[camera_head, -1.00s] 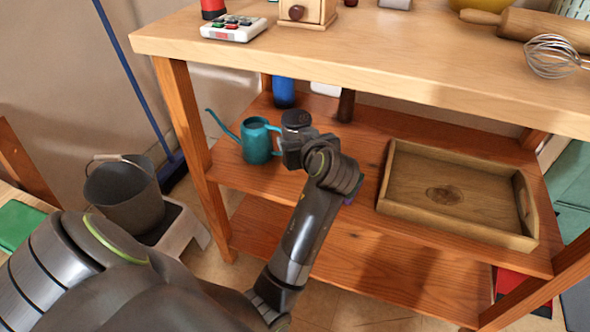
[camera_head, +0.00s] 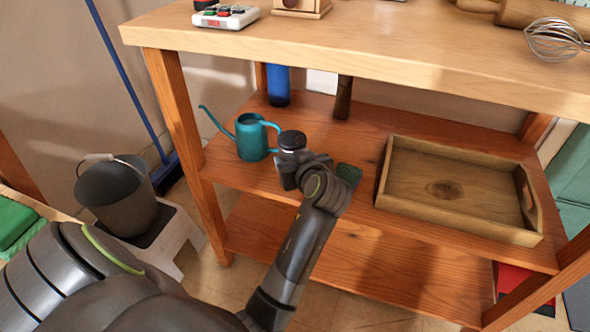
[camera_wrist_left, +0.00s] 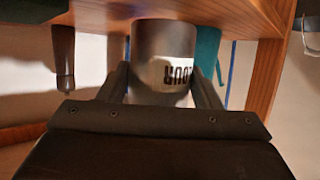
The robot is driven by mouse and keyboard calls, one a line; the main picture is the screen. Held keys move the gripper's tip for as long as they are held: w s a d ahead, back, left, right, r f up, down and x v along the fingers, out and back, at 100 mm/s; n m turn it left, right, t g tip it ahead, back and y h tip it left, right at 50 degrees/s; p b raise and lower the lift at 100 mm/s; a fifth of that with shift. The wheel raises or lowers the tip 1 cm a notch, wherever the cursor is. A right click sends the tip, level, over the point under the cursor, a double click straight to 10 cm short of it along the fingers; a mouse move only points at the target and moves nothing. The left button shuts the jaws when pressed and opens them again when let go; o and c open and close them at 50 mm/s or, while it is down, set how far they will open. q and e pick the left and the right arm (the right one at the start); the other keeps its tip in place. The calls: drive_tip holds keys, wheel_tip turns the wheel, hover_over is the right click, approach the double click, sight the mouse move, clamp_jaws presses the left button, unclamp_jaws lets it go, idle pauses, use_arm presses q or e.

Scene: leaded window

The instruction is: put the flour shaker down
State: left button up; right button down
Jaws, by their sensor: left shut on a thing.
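The flour shaker (camera_head: 291,142) is a dark grey cylinder with a black lid, over the middle shelf (camera_head: 270,178), right of the teal watering can. My left gripper (camera_head: 293,165) is shut on it and holds it roughly upright. In the left wrist view, which appears upside down, the shaker (camera_wrist_left: 163,45) sits between the two fingers (camera_wrist_left: 163,85), with part of a white label showing. Its base is close to the shelf wood; I cannot tell whether it touches. My right gripper is not in view.
The teal watering can (camera_head: 250,138) stands close to the left. A blue cylinder (camera_head: 278,86) and a brown mill (camera_head: 343,98) stand behind. A dark green item (camera_head: 348,173) lies just right of the gripper. A wooden tray (camera_head: 457,225) fills the shelf's right. The worktop (camera_head: 400,62) overhangs the back.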

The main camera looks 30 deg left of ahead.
use_arm(q)
wheel_tip(320, 180, down, 2)
drive_tip(key=shift+f, duration=0.2)
drive_tip(key=shift+r, duration=0.15)
drive_tip(key=o, duration=1.1)
drive_tip(key=shift+o, duration=0.2)
